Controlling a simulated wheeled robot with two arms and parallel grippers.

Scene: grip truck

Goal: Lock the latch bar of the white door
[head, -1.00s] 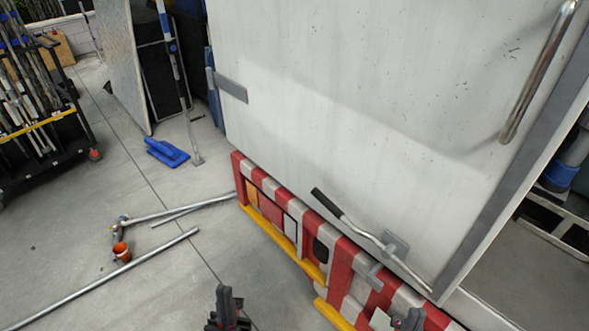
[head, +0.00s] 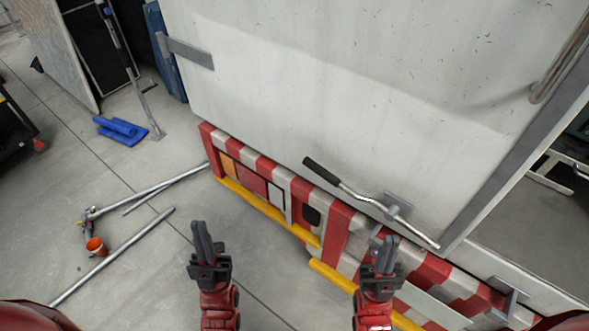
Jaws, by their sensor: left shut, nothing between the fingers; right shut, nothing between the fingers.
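The white door (head: 330,75) fills the upper middle and right of the head view. Its latch bar (head: 368,201) is a silver rod with a black handle end at the left, slanting down to the right across the door's lower edge. A small grey bracket plate (head: 399,205) on the door holds the bar. My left gripper (head: 202,238) is shut and empty, left of and below the latch handle, over the floor. My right gripper (head: 387,252) is shut and empty, below the bar in the picture, in front of the striped bumper.
A red and white striped bumper (head: 341,226) with a yellow lower edge (head: 262,207) runs under the door. Another grey bracket (head: 508,295) sits at lower right. Metal poles (head: 112,257) and an orange cup-like piece (head: 96,246) lie on the floor at left, where some floor is clear.

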